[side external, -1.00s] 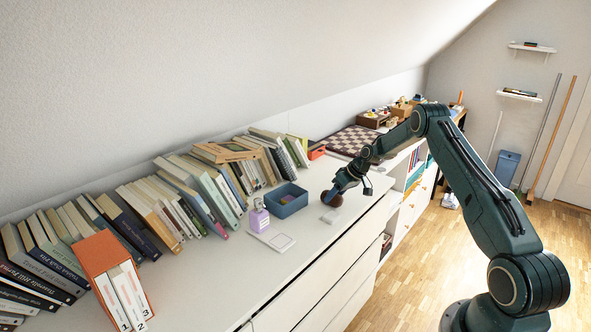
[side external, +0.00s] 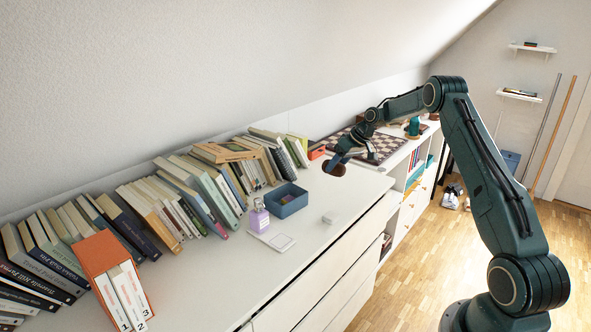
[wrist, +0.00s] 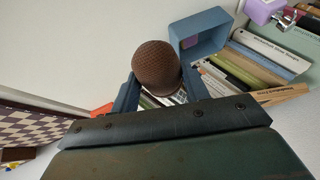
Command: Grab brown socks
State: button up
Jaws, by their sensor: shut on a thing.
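The brown socks (wrist: 157,66) show as a rounded, ribbed brown bundle in the wrist view, between the fingers of my gripper (wrist: 157,95). In the side view the brown bundle (side external: 334,169) is small and dark at the end of my gripper (side external: 338,160). My gripper is shut on the socks. They appear held above the white dresser top (side external: 345,205), beyond the blue box; the exact height is hard to tell.
An open blue box (side external: 287,203) stands on the dresser, with a purple bottle (side external: 259,215) to its left. A row of books (side external: 205,190) lines the wall. A chessboard (side external: 372,146) lies behind my gripper.

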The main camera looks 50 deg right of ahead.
notch_tip(320, 180, up, 8)
dwell(0.4)
jog(key=shift+w+f, duration=0.1)
dwell(0.4)
